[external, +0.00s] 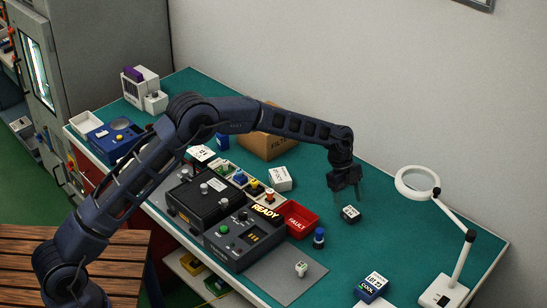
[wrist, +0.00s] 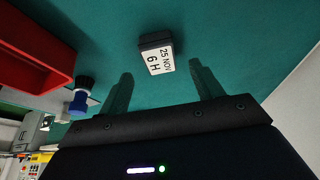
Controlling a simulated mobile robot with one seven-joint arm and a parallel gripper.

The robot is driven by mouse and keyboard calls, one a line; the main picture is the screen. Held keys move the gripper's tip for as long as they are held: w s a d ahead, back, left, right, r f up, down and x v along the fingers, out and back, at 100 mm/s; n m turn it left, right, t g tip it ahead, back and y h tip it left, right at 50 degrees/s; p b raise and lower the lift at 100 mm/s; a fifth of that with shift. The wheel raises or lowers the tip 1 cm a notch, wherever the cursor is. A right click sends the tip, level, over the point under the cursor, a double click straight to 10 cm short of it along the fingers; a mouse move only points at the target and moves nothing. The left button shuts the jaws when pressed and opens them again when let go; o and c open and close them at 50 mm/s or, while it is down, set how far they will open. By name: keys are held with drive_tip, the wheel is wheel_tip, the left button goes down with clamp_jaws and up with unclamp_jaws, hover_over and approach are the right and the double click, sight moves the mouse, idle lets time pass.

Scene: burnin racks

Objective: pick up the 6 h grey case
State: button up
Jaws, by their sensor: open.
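The 6 h grey case (external: 350,214) is a small dark grey block with a white label, lying on the green bench mat right of the red bin. In the wrist view the case (wrist: 155,53) shows its label, reading "25 NOV 6 H", beyond my fingertips and between their lines. My gripper (external: 347,196) is open and empty, pointing down just above the case. In the wrist view my gripper (wrist: 160,78) shows its two fingers spread apart, with the case not between them.
A red FAULT bin (external: 298,220) and a blue-and-black bottle (external: 319,238) stand left of the case. A blue LOT case (external: 371,287) lies nearer the front edge. A magnifier lamp (external: 440,290) stands at the right. The mat (external: 385,225) around the case is mostly clear.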

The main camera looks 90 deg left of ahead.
sight(351, 211)
drive_tip(key=x, duration=0.4)
drive_tip(key=shift+f, duration=0.15)
drive_tip(key=shift+a, duration=0.1)
drive_tip(key=c, duration=1.1)
